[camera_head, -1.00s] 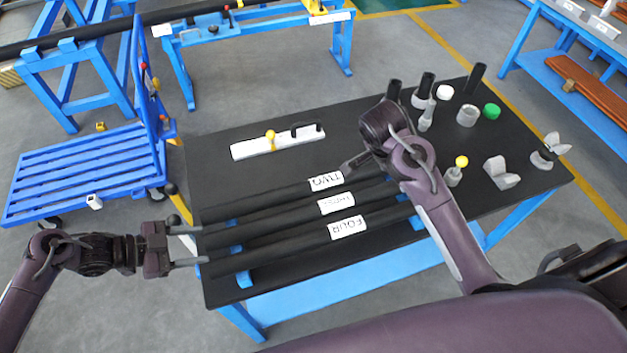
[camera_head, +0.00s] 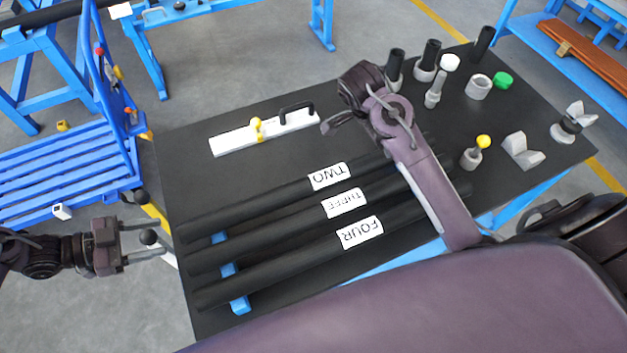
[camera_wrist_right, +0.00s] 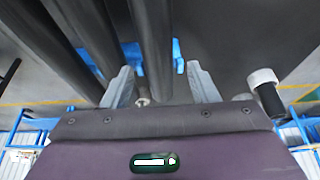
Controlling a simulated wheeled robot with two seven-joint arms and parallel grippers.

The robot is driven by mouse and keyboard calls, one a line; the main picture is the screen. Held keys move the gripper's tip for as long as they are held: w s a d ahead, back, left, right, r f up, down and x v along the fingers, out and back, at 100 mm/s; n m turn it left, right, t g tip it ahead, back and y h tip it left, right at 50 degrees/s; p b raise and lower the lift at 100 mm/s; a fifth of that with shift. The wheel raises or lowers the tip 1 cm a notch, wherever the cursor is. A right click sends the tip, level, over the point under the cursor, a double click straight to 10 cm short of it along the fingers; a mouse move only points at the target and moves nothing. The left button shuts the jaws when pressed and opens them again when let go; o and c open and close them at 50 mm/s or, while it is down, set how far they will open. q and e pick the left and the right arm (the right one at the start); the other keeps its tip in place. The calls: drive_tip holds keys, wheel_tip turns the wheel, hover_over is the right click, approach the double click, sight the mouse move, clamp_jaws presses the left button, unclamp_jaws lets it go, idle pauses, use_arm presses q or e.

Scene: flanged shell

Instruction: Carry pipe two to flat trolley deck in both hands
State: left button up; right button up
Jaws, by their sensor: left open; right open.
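Pipe two (camera_head: 265,201) is a long black pipe with a white TWO label (camera_head: 329,176). It lies on the black table, farthest of three parallel pipes. My left gripper (camera_head: 150,246) is open and empty, left of the table edge, apart from the pipe ends. The blue slatted trolley deck (camera_head: 60,165) is at the left.
Pipes three (camera_head: 280,221) and four (camera_head: 290,257) lie nearer, close alongside, on blue supports (camera_head: 235,290). A white plate with a black handle (camera_head: 297,110) lies behind. Several fittings and upright cylinders (camera_head: 431,60) crowd the right of the table. The trolley's upright frame (camera_head: 112,95) stands beside the table.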

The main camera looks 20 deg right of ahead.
sight(187, 232)
drive_tip(key=shift+s+r, duration=0.15)
drive_tip(key=shift+s, duration=0.15)
drive_tip(key=shift+s+d, duration=0.1)
use_arm(q)
drive_tip(key=x, duration=0.7)
drive_tip(key=shift+s+d+r, duration=0.15)
drive_tip(key=shift+s+d, duration=0.1)
drive_tip(key=shift+d, duration=0.1)
use_arm(e)
drive_tip(key=x, duration=0.7)
drive_tip(key=shift+f, duration=0.3)
drive_tip(key=shift+w+f, duration=0.1)
drive_tip(key=shift+w, duration=0.1)
use_arm(q)
drive_tip(key=shift+c, duration=0.2)
use_arm(e)
drive_tip(key=shift+c, duration=0.2)
use_arm(q)
clamp_jaws()
use_arm(e)
clamp_jaws()
drive_tip(key=shift+d, duration=0.1)
